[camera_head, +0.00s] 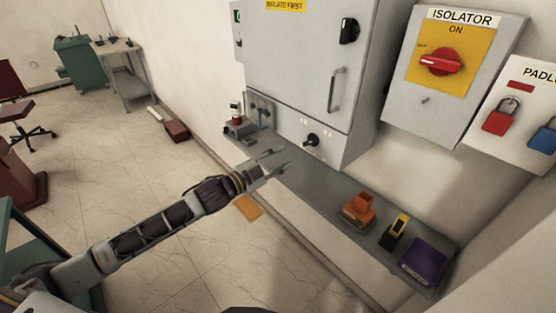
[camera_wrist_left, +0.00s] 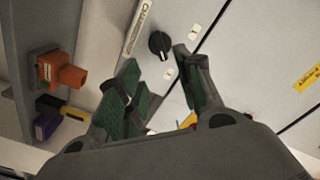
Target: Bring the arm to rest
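My left arm reaches in from the lower left in the head view. Its gripper (camera_head: 272,163) hangs just above the grey shelf, in front of the grey cabinet (camera_head: 300,70). In the left wrist view the left gripper (camera_wrist_left: 158,75) has its fingers spread apart, with nothing between them. A black rotary knob (camera_wrist_left: 159,45) on the cabinet front lies behind the fingers in that view; the knob also shows in the head view (camera_head: 311,140). My right gripper is in neither view.
The grey shelf (camera_head: 310,188) runs along the wall. It carries an orange block (camera_head: 359,210), a yellow-black device (camera_head: 396,231) and a purple bin (camera_head: 425,260). The red-handled isolator (camera_head: 440,61) and padlock board (camera_head: 520,112) are at right. Open tiled floor lies left.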

